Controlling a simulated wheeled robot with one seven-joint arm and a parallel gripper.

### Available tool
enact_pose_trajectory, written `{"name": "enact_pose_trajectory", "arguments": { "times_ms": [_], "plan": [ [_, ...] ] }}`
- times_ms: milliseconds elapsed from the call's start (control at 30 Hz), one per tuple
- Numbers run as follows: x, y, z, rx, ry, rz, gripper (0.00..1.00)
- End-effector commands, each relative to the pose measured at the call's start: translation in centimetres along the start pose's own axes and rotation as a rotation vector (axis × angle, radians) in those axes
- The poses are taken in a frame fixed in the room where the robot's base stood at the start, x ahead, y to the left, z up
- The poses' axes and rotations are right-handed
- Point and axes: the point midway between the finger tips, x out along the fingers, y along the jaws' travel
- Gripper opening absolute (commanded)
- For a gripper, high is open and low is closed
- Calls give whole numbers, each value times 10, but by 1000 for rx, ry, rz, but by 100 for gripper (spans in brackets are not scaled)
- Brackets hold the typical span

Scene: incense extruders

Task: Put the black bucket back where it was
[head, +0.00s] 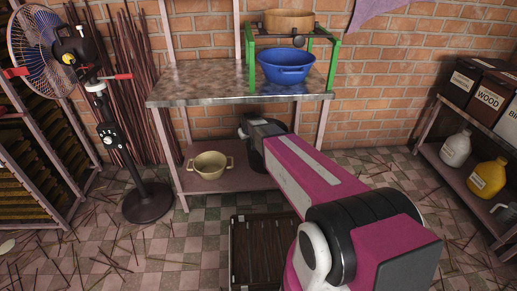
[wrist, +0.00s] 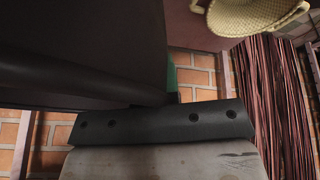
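My arm reaches down to the lower shelf of the metal table, and my gripper (head: 260,135) is at the shelf's right part. Its fingers are hidden behind the arm in the head view. In the wrist view a dark, smooth body (wrist: 85,45) fills the upper left, very close; it looks like the black bucket, but only part of it shows. A black bar with screws, part of my gripper (wrist: 160,124), crosses below it. I cannot tell whether the fingers are closed on the dark body. No whole black bucket shows in the head view.
A cream two-handled pot (head: 210,165) stands left on the lower shelf. A blue basin (head: 286,66) sits under a green-framed stand (head: 334,62) on the metal tabletop (head: 200,82). A fan (head: 45,50) stands left; a dark tray (head: 262,220) of sticks lies on the floor.

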Motion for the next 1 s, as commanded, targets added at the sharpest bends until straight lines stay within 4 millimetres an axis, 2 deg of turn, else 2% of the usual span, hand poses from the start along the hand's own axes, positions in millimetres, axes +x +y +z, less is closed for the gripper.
{"name": "enact_pose_trajectory", "arguments": {
  "times_ms": [33, 200, 400, 667, 1000],
  "plan": [
    [10, 10, -4, -1, 1, 2, 0],
    [34, 35, -9, 0, 0, 2, 0],
    [55, 57, -13, -1, 1, 2, 0],
    [65, 63, -11, -3, 1, 1, 0],
    [98, 59, 3, -3, 1, 1, 0]
  ]
}}
